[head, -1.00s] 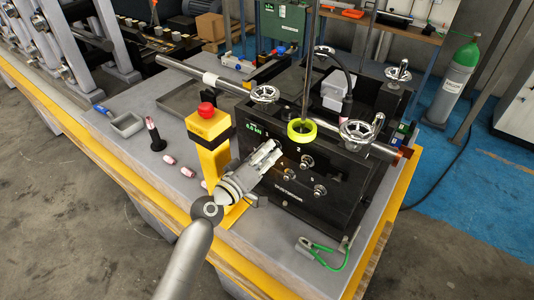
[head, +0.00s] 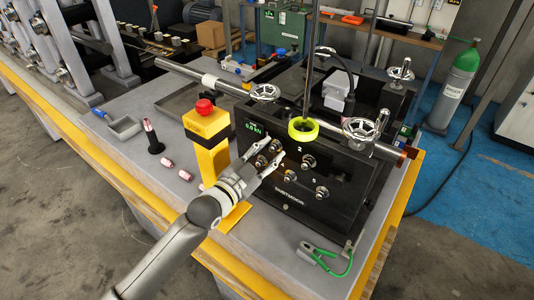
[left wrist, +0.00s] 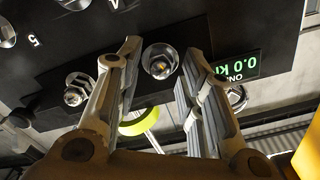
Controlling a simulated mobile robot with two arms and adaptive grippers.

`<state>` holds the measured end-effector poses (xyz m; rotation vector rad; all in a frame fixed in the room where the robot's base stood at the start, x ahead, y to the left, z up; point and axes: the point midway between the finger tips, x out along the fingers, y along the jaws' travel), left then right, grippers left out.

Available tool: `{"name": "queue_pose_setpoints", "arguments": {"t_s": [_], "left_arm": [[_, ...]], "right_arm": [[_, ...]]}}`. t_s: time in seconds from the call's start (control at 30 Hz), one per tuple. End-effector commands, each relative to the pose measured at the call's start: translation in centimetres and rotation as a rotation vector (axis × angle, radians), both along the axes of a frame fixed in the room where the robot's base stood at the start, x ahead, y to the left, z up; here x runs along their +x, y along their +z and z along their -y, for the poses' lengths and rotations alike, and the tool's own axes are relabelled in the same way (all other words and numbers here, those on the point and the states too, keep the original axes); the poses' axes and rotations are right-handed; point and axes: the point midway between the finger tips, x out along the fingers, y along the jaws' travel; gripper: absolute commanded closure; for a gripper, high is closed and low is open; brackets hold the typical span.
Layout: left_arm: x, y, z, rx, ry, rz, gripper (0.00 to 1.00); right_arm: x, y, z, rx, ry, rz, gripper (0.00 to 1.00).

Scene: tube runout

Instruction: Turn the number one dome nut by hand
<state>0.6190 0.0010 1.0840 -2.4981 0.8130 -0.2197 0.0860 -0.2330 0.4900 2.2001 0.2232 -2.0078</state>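The black tensioner box (head: 330,222) carries several silver dome nuts on its front. My left gripper (head: 265,155) is at the upper left of that front, its two fingers apart and empty. In the left wrist view one dome nut (left wrist: 160,60) shows between the open fingers (left wrist: 160,68), with no visible grip on it. Another nut (left wrist: 235,97) sits beside the green display, partly behind the right finger, and a third (left wrist: 78,88) lies left of the left finger. My right gripper is not in view.
A yellow post with a red button (head: 205,108) stands close left of my gripper. Handwheels (head: 362,130) and a yellow-green ring (head: 303,129) are on top of the box. A green-cabled clamp (head: 325,256) lies in front. Pink-and-white pieces (head: 167,161) lie at left.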

Motion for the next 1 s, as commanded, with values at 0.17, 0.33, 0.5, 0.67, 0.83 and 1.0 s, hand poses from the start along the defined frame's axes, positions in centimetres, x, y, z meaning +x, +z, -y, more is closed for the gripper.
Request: {"name": "queue_pose_setpoints", "arguments": {"t_s": [0.17, 0.33, 0.5, 0.67, 0.83, 1.0], "left_arm": [[0.0, 0.0, 0.0, -0.003, 0.001, -0.001, 0.64], [-0.5, 0.2, -0.4, -0.004, 0.001, -0.002, 0.64], [-2.0, 0.2, -1.4, -0.002, 0.000, -0.004, 0.64], [-3.3, 0.2, -2.4, -0.004, 0.001, -0.004, 0.64], [-4.5, 0.2, -3.3, -0.004, 0.001, -0.003, 0.64], [-4.9, 0.1, -3.6, -0.004, 0.001, -0.002, 0.64]], "right_arm": [[0.0, 0.0, 0.2, -0.002, 0.001, 0.000, 0.60], [0.0, 0.6, 0.3, -0.004, 0.001, 0.000, 0.60], [0.0, 1.6, 0.3, -0.004, 0.001, 0.000, 0.60], [0.0, 2.4, 0.3, -0.004, 0.000, 0.000, 0.60], [0.0, 3.0, 0.3, -0.004, 0.000, 0.000, 0.60], [0.0, 3.1, 0.3, -0.004, 0.000, 0.000, 0.60]]}}
